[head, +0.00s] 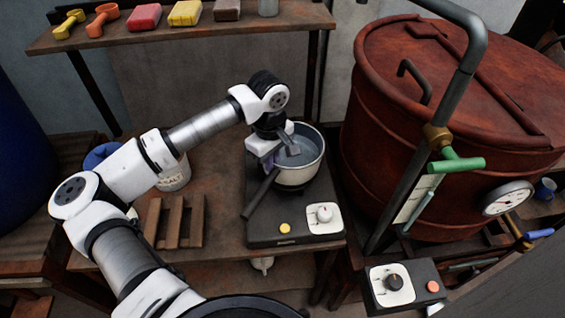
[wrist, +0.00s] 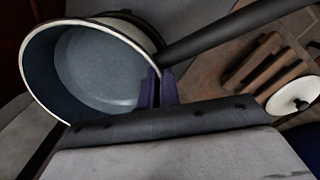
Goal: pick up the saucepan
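The saucepan (head: 299,176) is cream-white outside with a grey-blue inside. It sits on a dark hot plate (head: 262,226), and its dark handle points toward the lower left in the head view. In the wrist view the saucepan (wrist: 88,68) fills the upper left, and its handle runs to the upper right. My gripper (wrist: 158,88) has purple fingers close together at the pan's rim, beside the handle's root. They look shut on the rim, though the wall between them is partly hidden. In the head view my gripper (head: 272,150) reaches down over the pan's left rim.
A large red vat (head: 440,110) with a bent pipe (head: 470,60) stands close on the right. A wooden rack (head: 175,222) and a white salt pot (head: 174,178) are left of the hot plate. A shelf (head: 180,36) with several small items runs behind.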

